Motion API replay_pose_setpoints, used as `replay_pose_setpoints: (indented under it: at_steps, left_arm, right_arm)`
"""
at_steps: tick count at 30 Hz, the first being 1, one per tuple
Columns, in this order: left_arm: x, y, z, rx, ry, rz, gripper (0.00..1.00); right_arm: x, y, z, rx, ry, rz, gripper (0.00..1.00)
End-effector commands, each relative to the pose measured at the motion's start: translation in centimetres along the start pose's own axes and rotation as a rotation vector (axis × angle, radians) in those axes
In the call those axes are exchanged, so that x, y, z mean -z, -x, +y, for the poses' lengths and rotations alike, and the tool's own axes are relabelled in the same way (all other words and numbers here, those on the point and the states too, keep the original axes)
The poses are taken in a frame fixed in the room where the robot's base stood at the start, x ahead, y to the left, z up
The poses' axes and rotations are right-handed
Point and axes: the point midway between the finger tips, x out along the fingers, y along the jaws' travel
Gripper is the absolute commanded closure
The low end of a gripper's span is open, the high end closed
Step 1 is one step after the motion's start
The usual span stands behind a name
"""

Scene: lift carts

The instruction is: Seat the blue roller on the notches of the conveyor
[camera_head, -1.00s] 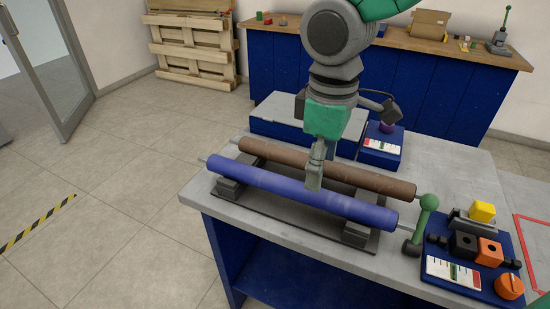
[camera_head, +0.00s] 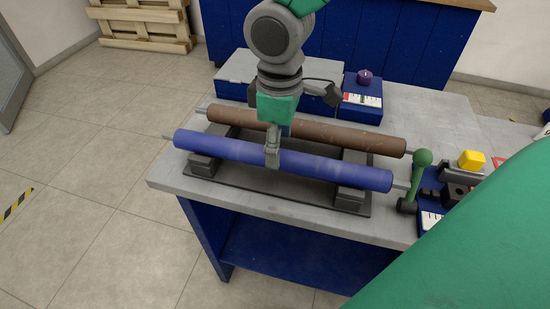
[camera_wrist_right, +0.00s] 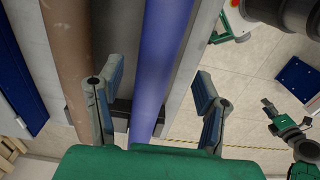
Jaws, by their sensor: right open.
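The blue roller (camera_head: 330,170) lies along the front of the grey conveyor frame (camera_head: 243,186), over its dark end blocks. Whether its ends sit in the notches cannot be told. My right gripper (camera_head: 273,150) is above the roller's middle, pointing down. In the right wrist view my right gripper (camera_wrist_right: 155,100) is open, with one finger on each side of the blue roller (camera_wrist_right: 160,60). Contact with the roller is not clear. At the right of that view is what looks like my left gripper (camera_wrist_right: 282,122), away from the roller; its opening is unclear.
A brown roller (camera_head: 340,135) lies parallel just behind the blue one, close to one finger. Blue-and-grey boxes stand behind. The bench's front left (camera_head: 170,180) is clear.

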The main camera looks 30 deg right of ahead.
Motion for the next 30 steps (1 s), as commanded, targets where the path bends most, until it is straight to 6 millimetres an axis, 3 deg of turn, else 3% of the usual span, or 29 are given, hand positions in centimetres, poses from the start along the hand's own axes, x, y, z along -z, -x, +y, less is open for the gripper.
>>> replay_pose_setpoints:
  at_steps: [7, 17, 22, 23, 30]
  left_arm:
    - [-0.1, -1.0, 0.0, 0.000, 0.000, 0.000, 0.60]
    - [-0.1, -1.0, 0.0, 0.000, 0.000, 0.000, 0.60]
    - [-0.1, -1.0, 0.0, 0.000, 0.000, 0.000, 0.60]
    - [-0.1, -1.0, 0.0, 0.000, 0.000, 0.000, 0.60]
    - [-0.1, -1.0, 0.0, 0.000, 0.000, 0.000, 0.60]
  right_arm:
    - [0.6, -3.9, 0.4, 0.001, 0.001, -0.005, 0.40]
    - [0.6, -4.6, 0.4, 0.000, 0.000, -0.001, 0.40]
    - [0.6, -4.6, 0.4, 0.000, 0.000, -0.001, 0.96]
    - [0.6, -4.6, 0.4, 0.000, 0.000, -0.001, 1.00]
    - [0.7, -4.5, 0.4, -0.001, 0.000, 0.001, 1.00]
